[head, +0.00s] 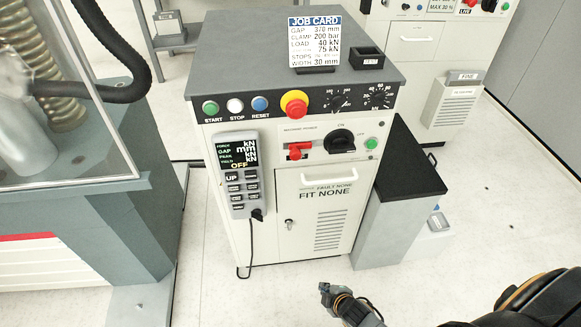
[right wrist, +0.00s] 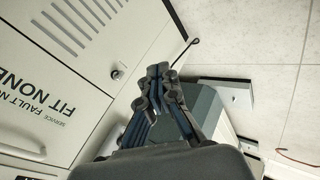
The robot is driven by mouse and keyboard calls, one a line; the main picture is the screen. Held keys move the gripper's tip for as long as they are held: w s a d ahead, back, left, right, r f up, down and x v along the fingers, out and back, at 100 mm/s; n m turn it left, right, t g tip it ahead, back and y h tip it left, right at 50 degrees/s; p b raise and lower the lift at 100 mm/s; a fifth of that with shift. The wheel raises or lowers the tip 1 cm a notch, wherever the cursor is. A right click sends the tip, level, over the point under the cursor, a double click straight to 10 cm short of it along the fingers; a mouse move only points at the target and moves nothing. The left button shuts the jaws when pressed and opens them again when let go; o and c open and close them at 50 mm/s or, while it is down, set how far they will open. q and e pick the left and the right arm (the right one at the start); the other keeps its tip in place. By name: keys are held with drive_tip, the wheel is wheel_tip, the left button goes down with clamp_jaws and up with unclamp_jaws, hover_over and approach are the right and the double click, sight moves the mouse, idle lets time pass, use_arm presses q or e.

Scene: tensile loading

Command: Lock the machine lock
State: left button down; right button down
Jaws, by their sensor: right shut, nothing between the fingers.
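A grey-topped control cabinet (head: 310,185) stands in the middle of the head view. On its front panel a small red part (head: 298,151), which may be the machine lock, sits left of a black rotary switch (head: 339,142). A small round door lock (head: 290,224) is on the lower door; it also shows in the right wrist view (right wrist: 117,74). My right gripper (head: 325,289) is low in front of the cabinet, apart from it. In the right wrist view its fingertips (right wrist: 160,70) are together and empty. My left gripper is out of view.
A red emergency button (head: 294,103) and a pendant (head: 238,180) with a hanging cable are on the cabinet. A job card (head: 314,42) and a small black tray (head: 366,59) are on top. A grey, black-topped block (head: 408,165) stands to the right. The floor in front is clear.

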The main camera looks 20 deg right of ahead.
drive_tip(key=w+a+r+n+t, duration=0.1)
drive_tip(key=w+r+n, duration=0.3)
drive_tip(key=r, duration=0.6)
drive_tip(key=w+a+r+n+t+y+b, duration=0.1)
drive_tip(key=w+r+n+t, duration=0.3)
drive_tip(key=r, duration=0.7)
drive_tip(key=w+a+r+n+t+y, duration=0.1)
drive_tip(key=w+r+n, duration=0.3)
drive_tip(key=r, duration=0.7)
drive_tip(key=shift+w+a+r+t, duration=0.25)
drive_tip(key=shift+w+a+t, duration=0.6)
drive_tip(key=shift+w, duration=0.3)
drive_tip(key=shift+d, duration=0.1)
drive_tip(key=w+d+p, duration=0.1)
drive_tip(key=w+d, duration=0.1)
drive_tip(key=w, duration=0.7)
drive_tip(key=shift+w+r, duration=0.1)
drive_tip(key=shift+r, duration=0.05)
